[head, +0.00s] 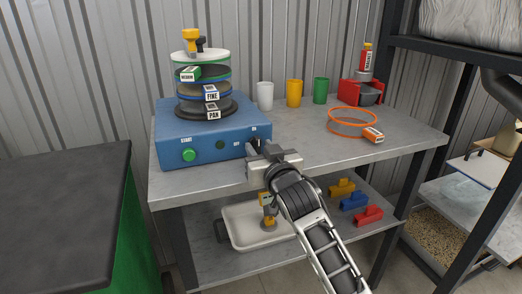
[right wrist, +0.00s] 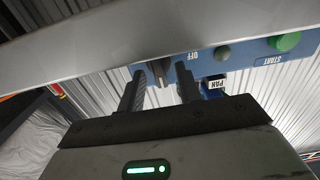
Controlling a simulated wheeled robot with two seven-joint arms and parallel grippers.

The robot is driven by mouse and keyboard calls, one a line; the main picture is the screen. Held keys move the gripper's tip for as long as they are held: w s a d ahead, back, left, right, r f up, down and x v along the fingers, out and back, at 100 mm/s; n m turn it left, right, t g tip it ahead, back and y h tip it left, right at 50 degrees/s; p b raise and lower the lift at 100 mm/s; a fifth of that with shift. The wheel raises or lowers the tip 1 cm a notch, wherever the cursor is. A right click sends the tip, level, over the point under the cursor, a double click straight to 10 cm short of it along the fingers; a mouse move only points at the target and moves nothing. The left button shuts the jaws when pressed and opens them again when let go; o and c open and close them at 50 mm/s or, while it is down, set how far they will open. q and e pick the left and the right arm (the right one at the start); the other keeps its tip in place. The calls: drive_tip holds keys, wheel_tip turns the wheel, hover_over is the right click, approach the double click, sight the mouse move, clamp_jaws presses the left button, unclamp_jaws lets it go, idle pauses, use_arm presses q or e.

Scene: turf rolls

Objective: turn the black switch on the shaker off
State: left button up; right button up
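The shaker (head: 175,130) is a blue box on the table with a stack of round sieves on top. Its front has a green start button (head: 189,155), a dark round spot and white ON and OFF labels. The black switch (right wrist: 159,73) shows in the right wrist view beside the OFF label, between my fingers; in the head view my gripper mostly hides it. My right gripper (head: 259,147) is open at the right end of the panel, its fingertips on either side of the switch with gaps visible. I cannot tell which way the switch points. My left gripper is out of view.
White (head: 265,96), yellow (head: 294,93) and green (head: 321,91) cups stand behind. An orange ring (head: 330,123) and a red holder (head: 350,92) are at the right. The lower shelf holds a white tray (head: 240,241) and coloured blocks. A black-topped green cabinet (head: 65,210) stands left.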

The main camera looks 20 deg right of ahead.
drive_tip(key=c, duration=0.7)
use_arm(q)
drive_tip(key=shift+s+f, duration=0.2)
use_arm(e)
clamp_jaws()
